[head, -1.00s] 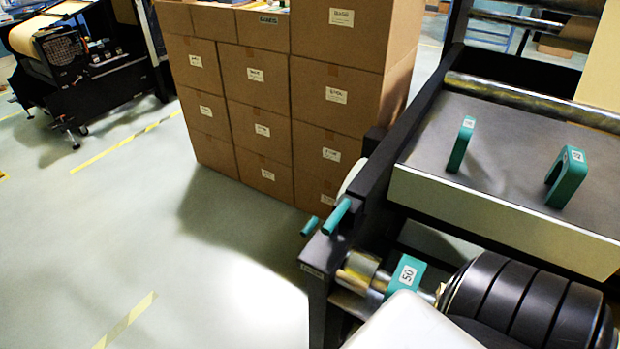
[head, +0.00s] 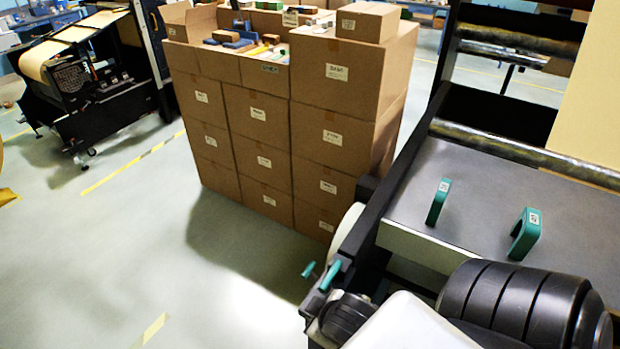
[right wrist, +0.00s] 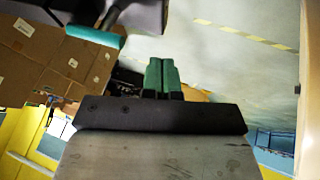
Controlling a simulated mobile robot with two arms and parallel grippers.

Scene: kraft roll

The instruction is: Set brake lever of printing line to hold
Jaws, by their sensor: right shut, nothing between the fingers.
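In the head view, a teal handle (head: 330,275) sticks out at the near left corner of the machine's dark frame. I cannot tell which is the brake lever, and no hold mark is readable. My right gripper (right wrist: 162,72), with teal fingertips, is shut and empty, apart from both. My left gripper is out of view.
Two teal brackets (head: 438,202) (head: 526,233) stand on the machine's grey panel (head: 570,215). Stacked cartons (head: 262,150) stand behind the frame. Another black machine (head: 95,85) is at far left. The floor (head: 110,250) at left is clear.

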